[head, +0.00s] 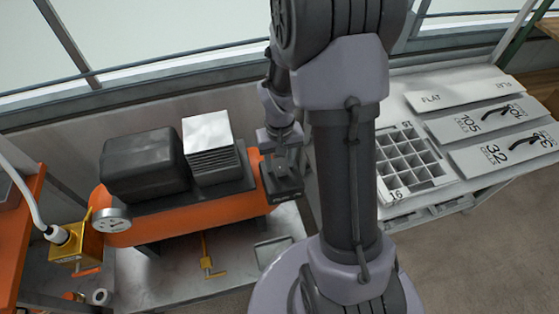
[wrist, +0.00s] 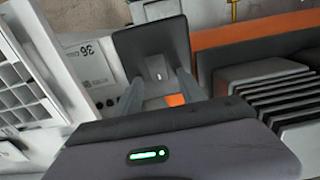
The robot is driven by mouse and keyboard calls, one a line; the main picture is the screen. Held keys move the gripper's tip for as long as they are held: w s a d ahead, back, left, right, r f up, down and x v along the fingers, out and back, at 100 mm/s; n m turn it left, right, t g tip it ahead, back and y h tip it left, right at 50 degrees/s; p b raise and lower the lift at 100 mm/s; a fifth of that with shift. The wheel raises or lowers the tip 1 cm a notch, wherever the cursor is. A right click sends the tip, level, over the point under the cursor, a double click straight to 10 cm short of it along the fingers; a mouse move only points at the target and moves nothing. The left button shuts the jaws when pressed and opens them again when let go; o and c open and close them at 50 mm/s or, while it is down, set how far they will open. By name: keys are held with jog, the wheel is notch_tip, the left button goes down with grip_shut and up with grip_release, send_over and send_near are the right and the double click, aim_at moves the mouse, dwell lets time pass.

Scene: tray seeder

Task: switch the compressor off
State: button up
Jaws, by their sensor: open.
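The compressor has an orange tank (head: 185,221), a black rounded cover (head: 143,165) and a grey finned block (head: 212,160); the fins also show in the wrist view (wrist: 275,98). A dark box (wrist: 152,48) with a small pale mark or switch (wrist: 158,76) on its face sits at the tank's right end. My gripper (wrist: 162,92) is open and empty, its two fingers spread just before the box's lower part. In the head view my gripper (head: 284,158) is above the tank's right end. Whether a finger touches the box or switch, I cannot tell.
A round gauge (head: 111,220) and a yellow fitting (head: 76,247) with a white hose are at the tank's left. A yellow valve handle (head: 208,262) is below the tank. A white bench right of my arm holds a gridded tray (head: 410,160) and labelled plates (head: 490,118).

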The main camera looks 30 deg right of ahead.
grip_shut()
jog(key=shift+f+t+b, duration=0.25)
jog(key=shift+t+b, duration=0.15)
jog(key=shift+b, duration=0.65)
jog(key=shift+s+f+t+b, duration=0.15)
jog(key=shift+t+b, duration=0.35)
jog(key=shift+b, duration=0.7)
jog(key=t+b, duration=0.1)
jog(key=b, duration=0.1)
jog(key=h+b, duration=0.1)
jog(key=b, duration=0.1)
jog(key=shift+s+a+t, duration=0.15)
jog(key=shift+s+t, duration=0.25)
jog(key=shift+s+r+t+b, duration=0.2)
jog(key=shift+r+t+b, duration=0.4)
jog(key=shift+b, duration=0.4)
grip_release()
